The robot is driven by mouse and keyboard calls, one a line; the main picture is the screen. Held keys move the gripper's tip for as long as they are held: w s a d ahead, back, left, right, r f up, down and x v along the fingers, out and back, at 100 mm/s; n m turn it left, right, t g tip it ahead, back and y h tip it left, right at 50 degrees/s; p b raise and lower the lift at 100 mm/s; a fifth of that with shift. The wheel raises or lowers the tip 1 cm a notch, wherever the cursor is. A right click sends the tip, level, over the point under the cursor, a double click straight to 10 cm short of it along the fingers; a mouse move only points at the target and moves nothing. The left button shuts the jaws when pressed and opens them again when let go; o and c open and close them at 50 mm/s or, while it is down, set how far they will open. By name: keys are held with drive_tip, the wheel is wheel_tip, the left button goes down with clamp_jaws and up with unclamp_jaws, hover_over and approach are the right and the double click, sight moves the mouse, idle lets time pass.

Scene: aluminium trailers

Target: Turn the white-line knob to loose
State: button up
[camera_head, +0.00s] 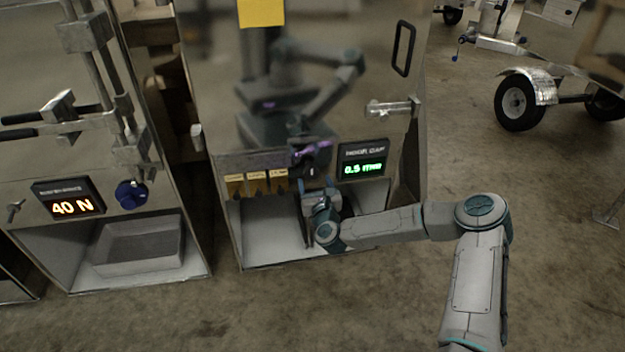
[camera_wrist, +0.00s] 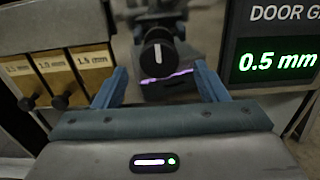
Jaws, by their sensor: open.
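The black knob (camera_wrist: 157,52) with a white line shows in the wrist view, on the front of the middle metal cabinet (camera_head: 215,90). Its white line stands about upright. My gripper (camera_wrist: 159,72) is open, with one blue finger on each side, left and right, just below and around the knob's position in the picture. I cannot tell whether a finger touches it.
A green display (camera_head: 363,168) right of the knob reads 0.5 mm. A left cabinet has a blue knob (camera_head: 131,194) and a 40 N display (camera_head: 68,199). A door handle (camera_head: 403,48) is above right.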

sight(312, 175)
drive_tip(key=shift+b+x, duration=0.3)
drive_tip(key=shift+x, duration=1.6)
drive_tip(key=c, duration=1)
